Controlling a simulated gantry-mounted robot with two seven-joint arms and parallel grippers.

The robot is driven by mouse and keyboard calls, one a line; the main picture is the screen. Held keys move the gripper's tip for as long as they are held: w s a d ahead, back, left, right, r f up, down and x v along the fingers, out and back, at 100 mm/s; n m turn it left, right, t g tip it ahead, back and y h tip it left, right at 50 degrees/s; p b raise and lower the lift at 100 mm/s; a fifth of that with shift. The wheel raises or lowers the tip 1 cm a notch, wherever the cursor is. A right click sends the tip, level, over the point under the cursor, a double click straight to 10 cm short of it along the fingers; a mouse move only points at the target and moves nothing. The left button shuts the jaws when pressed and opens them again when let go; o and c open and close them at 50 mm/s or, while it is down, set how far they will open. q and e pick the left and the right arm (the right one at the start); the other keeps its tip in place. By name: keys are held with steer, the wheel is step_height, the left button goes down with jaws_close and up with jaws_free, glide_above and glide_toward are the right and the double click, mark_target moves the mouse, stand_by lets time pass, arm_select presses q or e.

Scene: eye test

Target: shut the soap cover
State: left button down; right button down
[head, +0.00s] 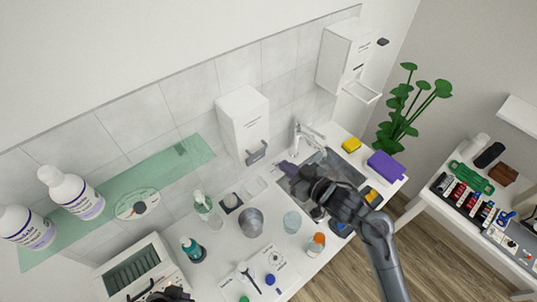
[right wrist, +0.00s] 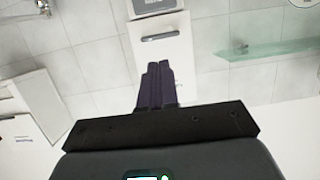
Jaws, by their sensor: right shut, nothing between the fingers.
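A white wall dispenser (head: 241,118) with a grey lever (head: 257,152) at its bottom hangs above the counter. A white dispenser body with a grey part also shows in the right wrist view (right wrist: 168,52), beyond my fingertips. I cannot tell whether its cover is open. A second white dispenser (head: 336,58) hangs further right, with a white frame-like part (head: 362,92) sticking out below. My right gripper (head: 284,166) is shut and empty near the sink; its closed purple fingers also show in the right wrist view (right wrist: 158,80). My left gripper (head: 168,294) is only partly in view at the bottom.
A faucet (head: 304,136) stands behind the sink. A glass shelf (head: 155,175) with white bottles (head: 70,190) is left of the first dispenser. A pump bottle (head: 207,212), a metal cup (head: 250,221) and a glass (head: 292,221) crowd the counter. A plant (head: 403,115) stands at right.

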arm_select(q)
steer(key=shift+r+p, duration=0.55)
steer(key=shift+r, duration=0.05)
arm_select(e)
steer(key=x, duration=0.8)
steer(key=shift+w+f, duration=0.1)
steer(key=shift+f, duration=0.05)
